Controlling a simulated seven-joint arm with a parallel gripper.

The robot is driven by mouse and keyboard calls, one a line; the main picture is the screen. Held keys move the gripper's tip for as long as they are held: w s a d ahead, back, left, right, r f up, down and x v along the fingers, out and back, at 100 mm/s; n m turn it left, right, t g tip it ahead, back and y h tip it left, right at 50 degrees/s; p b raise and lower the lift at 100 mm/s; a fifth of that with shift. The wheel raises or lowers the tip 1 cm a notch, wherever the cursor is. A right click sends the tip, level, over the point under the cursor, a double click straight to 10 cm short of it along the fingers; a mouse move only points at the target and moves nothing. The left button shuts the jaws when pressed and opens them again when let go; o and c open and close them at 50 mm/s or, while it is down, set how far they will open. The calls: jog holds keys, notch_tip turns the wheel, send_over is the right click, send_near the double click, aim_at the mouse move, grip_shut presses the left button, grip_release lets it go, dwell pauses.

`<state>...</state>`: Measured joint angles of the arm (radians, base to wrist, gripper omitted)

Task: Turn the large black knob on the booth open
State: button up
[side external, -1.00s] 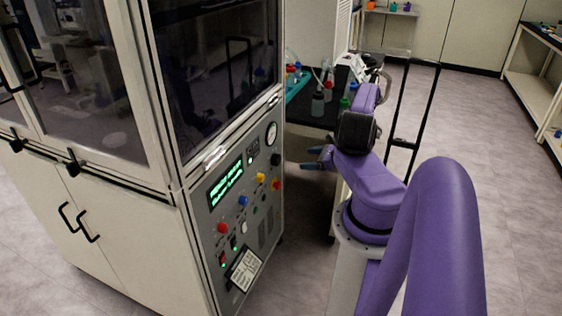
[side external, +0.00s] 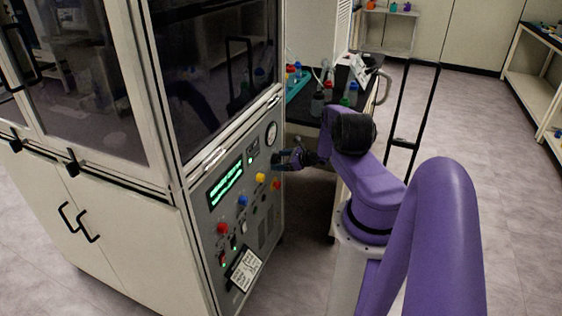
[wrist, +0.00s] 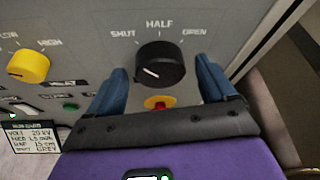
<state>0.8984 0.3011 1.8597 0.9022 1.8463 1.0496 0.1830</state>
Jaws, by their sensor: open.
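The large black knob (wrist: 160,62) is on the grey control panel (wrist: 85,25) of the booth, under the labels SHUT, HALF and OPEN. A short white mark shows on the left lower part of its face; I cannot tell surely which label it indicates. My gripper (wrist: 162,78) is open, with one blue finger on each side of the knob in the wrist view. The fingers look apart from it, though contact is hard to judge. In the side view, my gripper (side external: 291,158) is at the panel's right edge, and largely hides the knob.
A red button on a yellow base (wrist: 158,103) sits just below the black knob. A yellow knob (wrist: 28,66) marked LOW and HIGH is to the left. A round gauge (side external: 271,133) is above. A dark bench with bottles (side external: 318,104) stands behind my arm.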

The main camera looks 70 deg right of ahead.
jog(key=shift+w, duration=0.1)
jog(key=c, duration=1.1)
jog(key=shift+o, duration=0.2)
jog(key=shift+f+m, duration=0.1)
jog(key=shift+m, duration=0.2)
jog(key=shift+d+m+y, duration=0.2)
jog(key=shift+m+y, duration=1.1)
jog(key=shift+m, duration=0.3)
jog(key=o, duration=1.1)
jog(key=shift+c, duration=0.2)
